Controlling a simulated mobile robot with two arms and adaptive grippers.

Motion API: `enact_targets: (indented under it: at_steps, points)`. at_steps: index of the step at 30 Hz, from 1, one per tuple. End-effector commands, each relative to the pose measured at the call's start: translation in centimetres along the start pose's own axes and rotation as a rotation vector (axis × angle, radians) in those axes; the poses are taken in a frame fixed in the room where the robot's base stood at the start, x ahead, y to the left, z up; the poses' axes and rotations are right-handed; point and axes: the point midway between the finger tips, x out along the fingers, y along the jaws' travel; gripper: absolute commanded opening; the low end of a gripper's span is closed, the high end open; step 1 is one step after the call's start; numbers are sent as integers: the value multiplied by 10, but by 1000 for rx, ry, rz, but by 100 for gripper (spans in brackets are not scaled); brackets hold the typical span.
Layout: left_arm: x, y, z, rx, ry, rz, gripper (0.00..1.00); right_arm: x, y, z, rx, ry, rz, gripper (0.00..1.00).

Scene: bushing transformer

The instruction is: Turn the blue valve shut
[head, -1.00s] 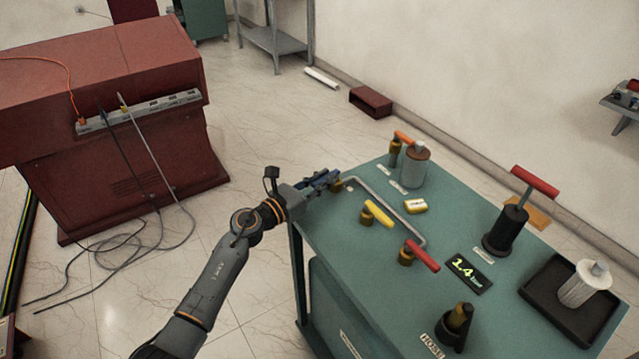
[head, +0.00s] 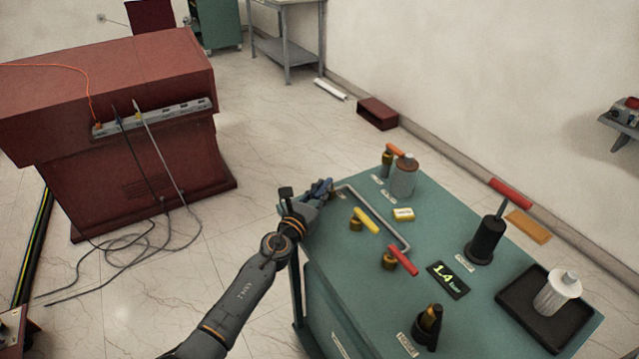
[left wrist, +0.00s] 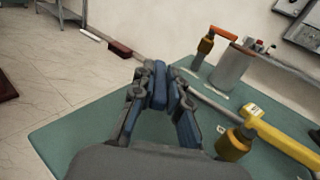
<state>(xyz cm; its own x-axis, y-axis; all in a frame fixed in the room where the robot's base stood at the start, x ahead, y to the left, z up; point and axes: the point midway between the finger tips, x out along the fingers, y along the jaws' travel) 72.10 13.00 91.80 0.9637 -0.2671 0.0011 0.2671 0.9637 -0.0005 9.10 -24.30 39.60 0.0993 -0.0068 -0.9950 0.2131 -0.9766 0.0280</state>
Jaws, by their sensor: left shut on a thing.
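My left gripper (head: 324,187) is at the far left corner of the green table, beside the end of the grey pipe. In the left wrist view its fingers (left wrist: 160,78) are closed on a narrow blue piece (left wrist: 158,90), which looks like the blue valve's handle. The fingers hide most of the handle and the valve body, so its exact angle cannot be told. The fingers have blue parts too, which blend with it. A black display (head: 448,279) on the table reads 1.4 bar. My right gripper is not in view.
On the green table (head: 345,265) stand a yellow-handled valve (head: 366,221), a red-handled valve (head: 402,261), an orange-handled valve (head: 395,150), a grey cylinder (head: 403,178) and a black pump (head: 486,240). The bent grey pipe (head: 372,210) runs close to my gripper.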

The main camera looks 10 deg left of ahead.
Motion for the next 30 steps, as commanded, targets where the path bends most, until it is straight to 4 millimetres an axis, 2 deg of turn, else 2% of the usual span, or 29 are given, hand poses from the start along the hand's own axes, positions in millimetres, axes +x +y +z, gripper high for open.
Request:
enact_targets:
  at_steps: [1,7,18,30]
  points:
    - [0,-4,4,-6,3,34,0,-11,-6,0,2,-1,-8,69]
    - [1,-11,2,-5,2,196,0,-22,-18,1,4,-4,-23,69]
    - [3,-15,-2,-2,0,415,0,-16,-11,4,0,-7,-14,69]
    - [2,-15,0,0,1,480,0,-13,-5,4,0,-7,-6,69]
